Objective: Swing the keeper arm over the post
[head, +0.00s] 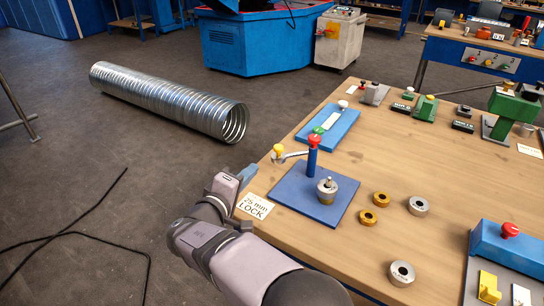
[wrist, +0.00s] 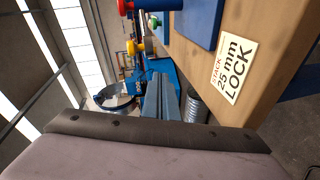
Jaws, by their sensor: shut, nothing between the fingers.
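A blue base plate (head: 295,200) lies near the table's left edge. On it stands a blue column (head: 312,162) with a red knob (head: 314,140). The keeper arm (head: 293,156) reaches left from this column, away from the post, and has a yellow knob (head: 278,150) at its end. The post (head: 328,182) stands on the plate's right part with metal rings (head: 327,194) around it. My gripper (head: 247,173) is shut and empty, left of and apart from the yellow knob. In the wrist view, the yellow knob (wrist: 135,47) shows beyond my fingers (wrist: 160,100); the post is not visible there.
A label card (head: 255,206) lies at the table edge beside my gripper. Loose brass rings (head: 380,199) and steel rings (head: 418,206) lie right of the plate. A blue fixture (head: 328,128) is behind it. A spiral duct (head: 170,100) lies on the floor.

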